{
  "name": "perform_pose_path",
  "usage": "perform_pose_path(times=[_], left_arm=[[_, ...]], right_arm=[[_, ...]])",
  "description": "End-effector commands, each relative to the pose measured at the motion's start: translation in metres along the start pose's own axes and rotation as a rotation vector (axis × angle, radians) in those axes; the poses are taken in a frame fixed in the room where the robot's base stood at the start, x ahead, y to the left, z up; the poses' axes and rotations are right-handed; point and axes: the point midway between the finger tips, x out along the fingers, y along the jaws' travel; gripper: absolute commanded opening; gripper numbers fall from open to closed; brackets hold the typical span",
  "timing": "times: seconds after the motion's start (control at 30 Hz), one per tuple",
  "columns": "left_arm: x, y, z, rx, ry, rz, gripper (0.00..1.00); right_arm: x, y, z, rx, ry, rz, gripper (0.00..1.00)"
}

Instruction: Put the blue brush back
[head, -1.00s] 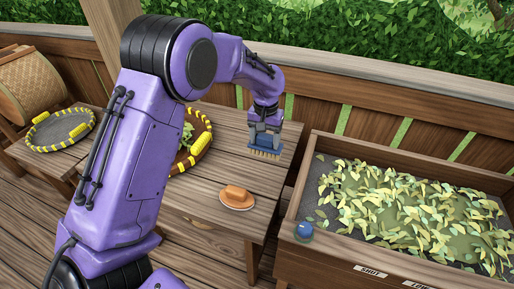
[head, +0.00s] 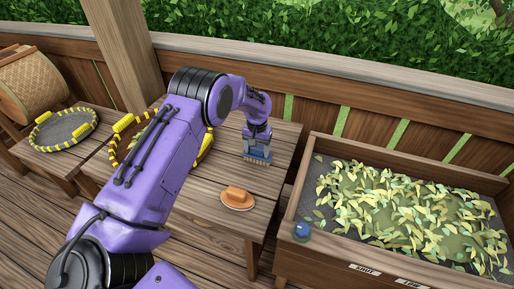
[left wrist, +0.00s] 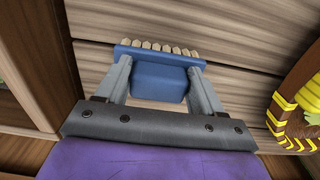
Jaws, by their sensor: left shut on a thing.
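The blue brush (head: 257,154) has a blue body and a row of pale bristles that point down. My left gripper (head: 257,147) is shut on it and holds it over the right part of the wooden table (head: 215,205). In the left wrist view the brush (left wrist: 158,80) sits between the two grey fingers of the gripper (left wrist: 160,85), bristles away from the palm. Whether the bristles touch the tabletop is hard to tell. My right gripper is not in view.
A wooden bin (head: 300,205) of leaves, with a blue knob (head: 302,230), stands right.

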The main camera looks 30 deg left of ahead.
Motion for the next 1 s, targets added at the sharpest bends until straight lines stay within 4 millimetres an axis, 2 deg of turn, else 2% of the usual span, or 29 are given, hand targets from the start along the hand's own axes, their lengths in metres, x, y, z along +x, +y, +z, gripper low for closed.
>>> perform_pose_path(times=[0.03,0.1,0.37,0.47,0.7,0.8,1.0], left_arm=[[0.001,0.000,0.000,0.000,0.000,0.000,0.74],[0.001,0.000,0.000,0.000,0.000,0.000,0.93],[0.001,0.000,0.000,0.000,0.000,0.000,0.93],[0.005,0.000,0.000,0.000,0.001,0.000,0.93],[-0.049,0.003,0.002,0.001,0.006,0.002,0.93],[-0.075,0.003,0.002,0.001,0.004,0.001,0.93],[-0.102,0.002,0.003,0.000,0.001,0.000,0.93]], right_arm=[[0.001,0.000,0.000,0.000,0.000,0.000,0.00],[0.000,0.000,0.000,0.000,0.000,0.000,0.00],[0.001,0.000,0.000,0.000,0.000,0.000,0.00],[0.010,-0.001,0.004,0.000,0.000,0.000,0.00],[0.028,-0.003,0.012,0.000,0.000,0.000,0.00],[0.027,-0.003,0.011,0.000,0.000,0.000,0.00],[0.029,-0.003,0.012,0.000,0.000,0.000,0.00]])
